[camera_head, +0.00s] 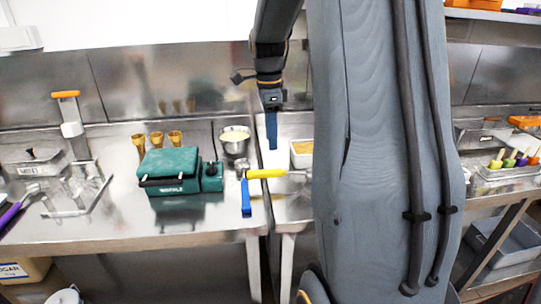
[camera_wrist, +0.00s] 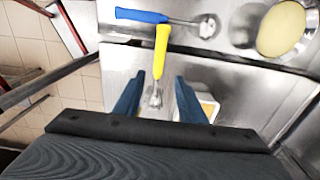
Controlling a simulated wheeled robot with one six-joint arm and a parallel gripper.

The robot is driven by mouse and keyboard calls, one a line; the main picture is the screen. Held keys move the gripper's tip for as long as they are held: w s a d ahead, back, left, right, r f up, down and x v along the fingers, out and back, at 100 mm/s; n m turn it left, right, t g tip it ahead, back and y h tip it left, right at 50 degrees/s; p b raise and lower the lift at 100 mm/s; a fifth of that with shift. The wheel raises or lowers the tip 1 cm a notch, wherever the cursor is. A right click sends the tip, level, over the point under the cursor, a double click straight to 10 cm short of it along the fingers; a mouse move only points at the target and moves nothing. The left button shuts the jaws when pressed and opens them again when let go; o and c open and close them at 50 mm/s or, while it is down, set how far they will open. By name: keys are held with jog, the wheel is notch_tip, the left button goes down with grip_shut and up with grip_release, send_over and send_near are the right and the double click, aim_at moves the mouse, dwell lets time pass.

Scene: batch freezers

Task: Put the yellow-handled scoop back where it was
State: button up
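The yellow-handled scoop (camera_head: 267,173) lies across the seam between the left counter and the lower steel surface to its right. Its metal end points right and is partly hidden by my arm. In the wrist view its yellow handle (camera_wrist: 161,50) points up the picture. My gripper (camera_head: 271,145) points down above and behind the scoop in the head view. In the wrist view its two fingers (camera_wrist: 160,78) are apart, with the scoop's metal end seen between them and nothing gripped. A blue-handled scoop (camera_head: 246,198) lies beside the yellow handle.
A green waffle maker (camera_head: 168,168), a steel bowl of cream-coloured mix (camera_head: 235,147) and several cones (camera_head: 157,139) stand left. A container with yellow contents (camera_head: 303,155) is behind the scoop. A tray (camera_head: 508,172) with coloured handles stands right. The left counter's front is mostly clear.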

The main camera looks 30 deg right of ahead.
notch_tip(320, 180, up, 5)
jog(key=b, duration=0.1)
jog(key=s+a+f+n, duration=0.7)
jog(key=a+f+n, duration=0.1)
jog(key=a+n, duration=0.2)
jog(key=s+a+f+n+t, duration=0.1)
jog(key=s+a+f+n, duration=0.7)
jog(key=a+n, duration=0.3)
jog(key=shift+n+t, duration=0.3)
jog(key=shift+n, duration=0.8)
jog(key=shift+a+f, duration=0.1)
jog(key=shift+c, duration=0.7)
